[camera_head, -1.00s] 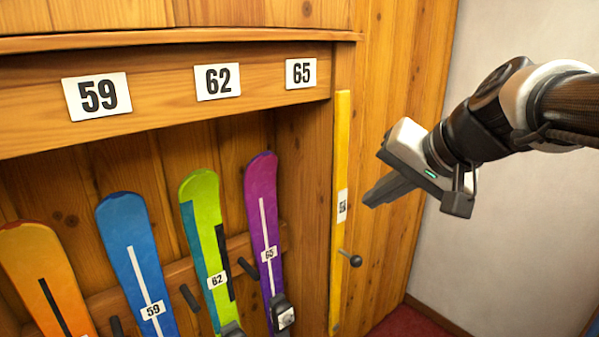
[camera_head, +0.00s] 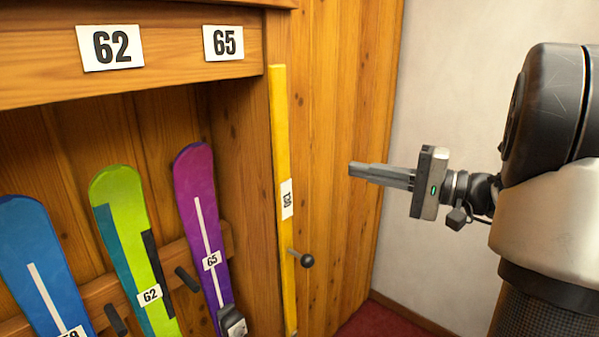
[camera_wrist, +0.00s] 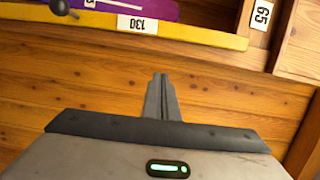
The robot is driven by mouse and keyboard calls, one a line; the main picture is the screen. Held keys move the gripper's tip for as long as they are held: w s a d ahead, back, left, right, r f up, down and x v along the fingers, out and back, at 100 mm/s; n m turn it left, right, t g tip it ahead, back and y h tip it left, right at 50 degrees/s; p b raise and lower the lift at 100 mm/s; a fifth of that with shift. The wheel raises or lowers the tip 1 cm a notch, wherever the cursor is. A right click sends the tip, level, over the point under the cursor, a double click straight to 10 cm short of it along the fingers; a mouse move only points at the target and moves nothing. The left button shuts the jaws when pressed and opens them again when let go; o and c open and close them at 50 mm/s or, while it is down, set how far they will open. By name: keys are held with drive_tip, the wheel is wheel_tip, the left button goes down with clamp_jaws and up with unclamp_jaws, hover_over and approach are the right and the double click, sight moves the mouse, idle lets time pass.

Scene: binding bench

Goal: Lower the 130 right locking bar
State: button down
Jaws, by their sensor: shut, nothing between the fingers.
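The yellow locking bar (camera_head: 284,240) stands upright along the right edge of the ski rack, with a white label reading 130 and a dark ball-ended knob (camera_head: 307,260) on its lower part. In the wrist view the bar (camera_wrist: 200,34) runs across the top, with the knob (camera_wrist: 62,6) at upper left. My gripper (camera_head: 352,168) is shut and empty. In the head view it appears to the right of the bar, pointing left, higher than the knob. In the wrist view the closed fingers (camera_wrist: 160,78) point towards the bar, apart from it.
A purple ski (camera_head: 195,200), a green ski (camera_head: 118,190) and a blue ski (camera_head: 30,250) stand in the rack left of the bar, with dark pegs between them. Number plates 62 (camera_head: 110,47) and 65 (camera_head: 223,41) hang above. A white wall (camera_head: 450,60) is at right.

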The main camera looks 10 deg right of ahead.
drive_tip(key=shift+a, duration=0.1)
drive_tip(key=w+a+p, duration=0.1)
drive_tip(key=w+a, duration=0.3)
drive_tip(key=a, duration=0.7)
drive_tip(key=shift+p, duration=0.35)
drive_tip(key=shift+f, duration=0.15)
